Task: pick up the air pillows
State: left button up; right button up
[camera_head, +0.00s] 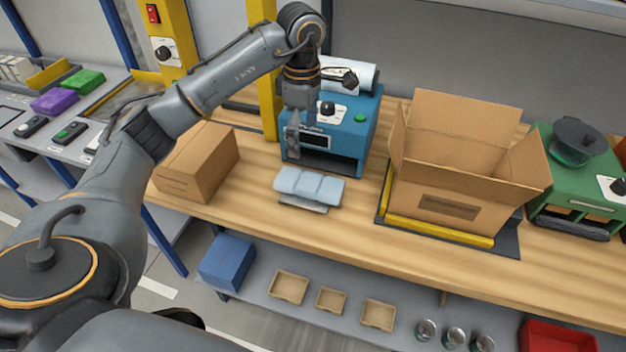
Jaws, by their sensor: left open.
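The air pillows (310,186) are a short pale-blue strip of puffed cells. They lie at the front of a blue machine (359,128), on a small light plate (303,205) on the wooden bench. My left gripper (293,146) hangs pointing down in front of the machine's face, above and behind the left part of the pillows. It is open, with nothing seen between its fingers, and looks apart from the pillows. It hides part of the machine's front. My right gripper is not in view.
An open cardboard box (450,187) stands right of the machine behind a yellow bar (438,231). A closed carton (197,163) is at left. A green machine (577,188) is at far right. Small trays (289,287) sit on the lower shelf. Bench wood is bare around the pillows.

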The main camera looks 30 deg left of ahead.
pick_arm(q)
jog(key=p, duration=0.1)
send_over(303, 179)
jog(key=f, duration=0.6)
jog(key=shift+s+d+f, duration=0.1)
jog(key=shift+d+f, duration=0.05)
jog(key=shift+d, duration=0.1)
jog(key=shift+f, duration=0.6)
jog(key=shift+f+p, duration=0.3)
jog(key=shift+p, duration=0.2)
notch_tip(303, 179, down, 4)
jog(key=shift+a+r+p, duration=0.15)
jog(key=shift+r+p, duration=0.05)
jog(key=shift+p, duration=0.6)
jog(key=shift+f, duration=0.45)
jog(key=c, duration=1)
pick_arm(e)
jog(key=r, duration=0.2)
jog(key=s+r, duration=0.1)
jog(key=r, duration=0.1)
